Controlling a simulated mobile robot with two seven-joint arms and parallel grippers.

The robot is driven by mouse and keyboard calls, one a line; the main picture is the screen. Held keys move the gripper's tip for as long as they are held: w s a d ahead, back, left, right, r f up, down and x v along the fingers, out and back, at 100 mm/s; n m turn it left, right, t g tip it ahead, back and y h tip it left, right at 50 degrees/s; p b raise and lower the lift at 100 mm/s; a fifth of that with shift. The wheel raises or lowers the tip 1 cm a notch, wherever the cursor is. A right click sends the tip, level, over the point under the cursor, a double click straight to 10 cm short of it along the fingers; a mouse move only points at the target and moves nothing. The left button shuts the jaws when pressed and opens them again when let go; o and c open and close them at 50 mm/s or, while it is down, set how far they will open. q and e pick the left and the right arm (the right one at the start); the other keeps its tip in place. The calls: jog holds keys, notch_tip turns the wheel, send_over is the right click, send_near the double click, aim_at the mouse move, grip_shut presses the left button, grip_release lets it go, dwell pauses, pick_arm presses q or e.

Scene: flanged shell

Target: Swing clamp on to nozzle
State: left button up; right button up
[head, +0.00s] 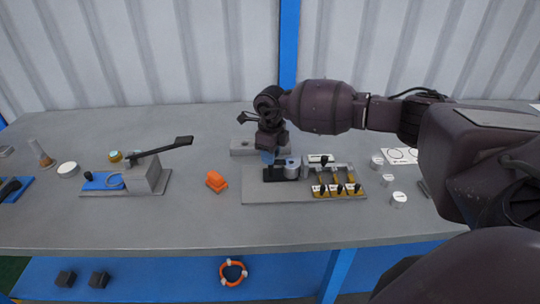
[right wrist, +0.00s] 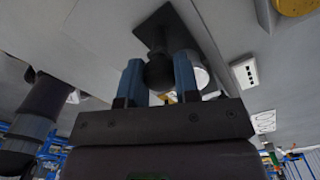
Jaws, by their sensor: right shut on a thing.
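My right gripper (head: 268,157) reaches down from the right arm onto the grey fixture plate (head: 255,192) in the middle of the bench. In the right wrist view its two blue fingers (right wrist: 158,68) are shut on a dark rounded knob (right wrist: 159,74). The knob seems to belong to the black clamp arm (head: 278,174), which lies low over the plate. A short silver cylinder (head: 292,165), probably the nozzle, stands beside it; a pale round face (right wrist: 200,73) shows behind the right finger. I cannot tell whether clamp and cylinder touch. My left gripper is out of view.
Several yellow-and-black toggle clamps (head: 338,190) sit on the plate's right side. White round caps (head: 398,198) lie farther right. An orange block (head: 216,181) and a black-handled lever fixture (head: 145,175) stand left. The bench front is clear.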

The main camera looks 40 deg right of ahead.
jog(key=shift+n, duration=0.5)
jog(key=o, duration=0.9)
notch_tip(320, 180, up, 11)
jog(key=shift+f, duration=0.1)
dwell(0.5)
